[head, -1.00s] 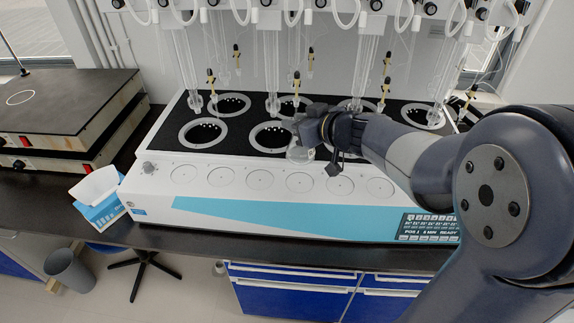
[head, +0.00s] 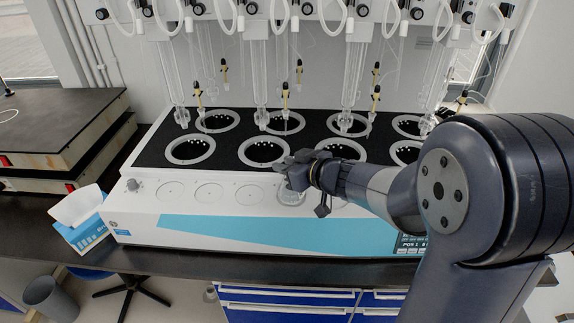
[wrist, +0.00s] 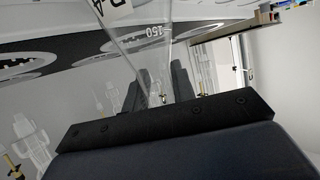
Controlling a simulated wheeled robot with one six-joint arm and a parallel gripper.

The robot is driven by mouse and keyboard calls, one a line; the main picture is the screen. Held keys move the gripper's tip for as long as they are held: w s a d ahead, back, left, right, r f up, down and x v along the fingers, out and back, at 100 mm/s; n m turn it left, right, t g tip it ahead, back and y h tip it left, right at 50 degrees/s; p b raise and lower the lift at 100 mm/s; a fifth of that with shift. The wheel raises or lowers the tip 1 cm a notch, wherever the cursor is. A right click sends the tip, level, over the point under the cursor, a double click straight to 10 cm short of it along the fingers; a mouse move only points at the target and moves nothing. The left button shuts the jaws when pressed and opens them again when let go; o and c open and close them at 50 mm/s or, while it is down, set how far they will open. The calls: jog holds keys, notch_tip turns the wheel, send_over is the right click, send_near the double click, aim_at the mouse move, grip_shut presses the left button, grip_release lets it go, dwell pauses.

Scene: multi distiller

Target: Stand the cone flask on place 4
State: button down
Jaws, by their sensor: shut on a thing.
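The clear glass cone flask (head: 291,195) is at the front white panel, over the fourth round place from the left. Its base covers that place, and I cannot tell whether it touches the panel. My gripper (head: 296,166) is shut on the flask's upper part. In the wrist view the flask (wrist: 140,40) stands between the dark fingers (wrist: 155,85), with a 150 mark and part of a label showing. The flask's neck is mostly hidden by my fingers.
Places to the left (head: 210,193) are empty; the ones to the right are partly hidden by my arm. Behind stands the black deck with ringed wells (head: 190,150) and hanging glass tubes (head: 259,75). A tissue box (head: 82,225) stands at the left.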

jog(key=shift+f, duration=0.15)
jog(key=c, duration=1.2)
grip_release()
jog(key=shift+r, duration=0.2)
jog(key=shift+s+d+r, duration=0.15)
jog(key=shift+s+d, duration=0.05)
jog(key=shift+d, duration=0.05)
jog(key=p+v, duration=0.2)
jog(key=v, duration=0.9)
jog(key=shift+s+d, duration=0.1)
jog(key=shift+s, duration=0.05)
